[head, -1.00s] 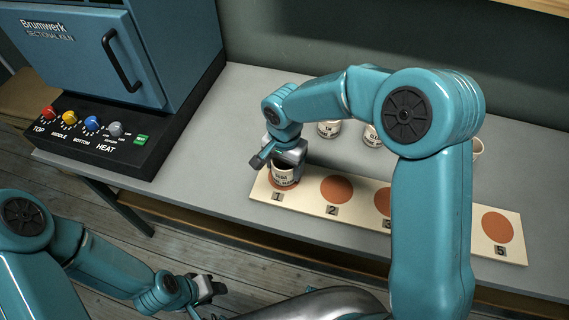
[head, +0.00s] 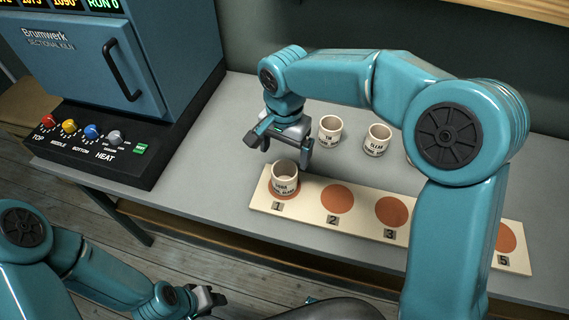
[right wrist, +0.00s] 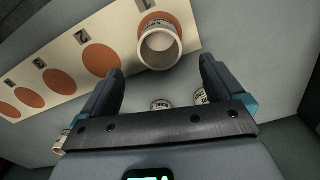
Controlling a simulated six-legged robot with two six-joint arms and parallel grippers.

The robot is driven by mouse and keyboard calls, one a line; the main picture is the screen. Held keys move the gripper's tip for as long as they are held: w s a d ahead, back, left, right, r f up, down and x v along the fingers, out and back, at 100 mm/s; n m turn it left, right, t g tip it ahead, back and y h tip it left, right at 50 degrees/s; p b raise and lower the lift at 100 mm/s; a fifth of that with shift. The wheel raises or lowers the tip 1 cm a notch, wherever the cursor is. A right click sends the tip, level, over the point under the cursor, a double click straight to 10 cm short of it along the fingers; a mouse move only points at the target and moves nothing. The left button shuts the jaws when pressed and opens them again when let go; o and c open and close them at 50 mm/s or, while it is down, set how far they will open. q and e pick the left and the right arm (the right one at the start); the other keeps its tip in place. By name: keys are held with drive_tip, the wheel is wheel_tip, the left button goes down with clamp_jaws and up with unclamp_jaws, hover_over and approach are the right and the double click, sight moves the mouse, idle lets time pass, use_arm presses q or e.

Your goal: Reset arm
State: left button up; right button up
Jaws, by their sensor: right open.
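My right gripper (head: 288,146) is open and empty, raised above and just behind a white labelled cup (head: 285,178). The cup stands upright on the spot numbered 1 of a cream board (head: 362,229). In the right wrist view the cup (right wrist: 160,42) shows beyond the open fingers (right wrist: 160,82), apart from them. My left gripper (head: 208,299) hangs low at the bottom left, off the table; its jaws are too small to judge.
Two more white cups, one (head: 330,130) and another (head: 377,139), stand behind the board. A blue kiln (head: 90,60) with a knob panel (head: 95,140) stands at the left. Other numbered spots seen on the board are bare. My right arm hides part of the board.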

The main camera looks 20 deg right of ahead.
wheel_tip(320, 180, up, 2)
drive_tip(key=shift+r, duration=0.15)
idle(0.3)
drive_tip(key=shift+s, duration=0.15)
